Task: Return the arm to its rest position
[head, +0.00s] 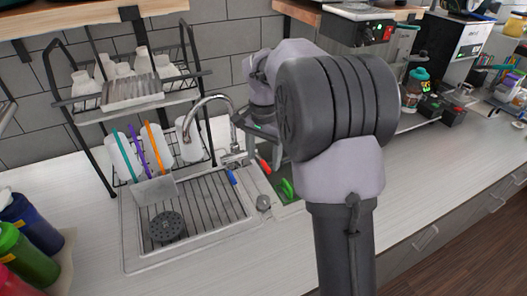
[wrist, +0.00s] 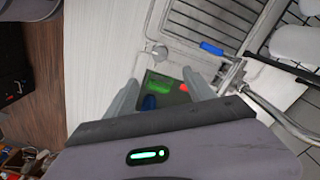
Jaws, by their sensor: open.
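My arm fills the middle of the head view, its large dark joint in front of the counter. My gripper (wrist: 160,85) shows in the wrist view with its two grey fingers apart and nothing held between them. It points down toward a green tray (wrist: 160,88) at the counter beside the sink. A dark blue item and a red item show between or near the fingers.
The sink (head: 240,208) with its faucet (head: 205,100) lies left of my arm. A dish rack (head: 112,186) with cups stands behind it. Bottles (head: 37,226) stand at the left front. The front counter (head: 415,195) right of my arm is clear.

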